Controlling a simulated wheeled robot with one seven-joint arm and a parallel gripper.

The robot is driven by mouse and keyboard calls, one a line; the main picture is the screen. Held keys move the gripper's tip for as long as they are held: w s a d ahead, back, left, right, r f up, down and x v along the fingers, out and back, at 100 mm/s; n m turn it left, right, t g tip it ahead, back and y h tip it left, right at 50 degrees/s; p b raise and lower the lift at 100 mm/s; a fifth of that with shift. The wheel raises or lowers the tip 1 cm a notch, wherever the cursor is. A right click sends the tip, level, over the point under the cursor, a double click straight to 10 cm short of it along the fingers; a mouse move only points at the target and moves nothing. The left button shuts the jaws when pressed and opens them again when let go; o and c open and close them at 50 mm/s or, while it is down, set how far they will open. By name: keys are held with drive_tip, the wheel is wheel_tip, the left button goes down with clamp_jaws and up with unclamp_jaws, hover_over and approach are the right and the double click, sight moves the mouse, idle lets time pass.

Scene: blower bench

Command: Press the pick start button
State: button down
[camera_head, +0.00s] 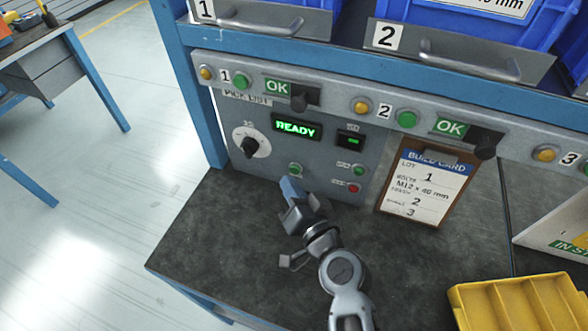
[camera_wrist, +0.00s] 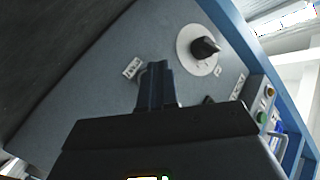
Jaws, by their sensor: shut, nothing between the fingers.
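The grey control panel (camera_head: 262,175) stands upright at the back of the bench. A green button (camera_head: 295,169) sits low on it, below the lit READY display (camera_head: 297,127); its small label is too small to read. My gripper (camera_head: 289,185) is shut and empty, with its blue fingertips just below and in front of this button. I cannot tell whether they touch the panel. In the wrist view my shut fingers (camera_wrist: 158,68) point at the panel beside a small white label (camera_wrist: 132,67), and the button is hidden there.
A black knob (camera_head: 250,146) is at the panel's left and shows in the wrist view (camera_wrist: 205,47). A smaller green button (camera_head: 358,170) and a red button (camera_head: 353,188) are at its right. A build card (camera_head: 425,188) leans further right. A yellow tray (camera_head: 515,305) lies front right.

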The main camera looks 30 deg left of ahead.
drive_tip(key=shift+w+a, duration=0.1)
drive_tip(key=shift+w, duration=0.3)
drive_tip(key=shift+w+b, duration=0.35)
drive_tip(key=shift+b, duration=0.2)
idle(0.4)
idle(0.3)
drive_tip(key=shift+s, duration=0.75)
drive_tip(key=shift+s+d+p, duration=0.2)
drive_tip(key=shift+s+d, duration=0.05)
drive_tip(key=shift+s, duration=0.55)
drive_tip(key=shift+s+d+p, duration=0.2)
drive_tip(key=shift+s+p, duration=0.05)
drive_tip(key=shift+s, duration=0.6)
drive_tip(key=shift+s+d+p, duration=0.2)
drive_tip(key=shift+s+d, duration=0.05)
drive_tip(key=shift+s, duration=0.55)
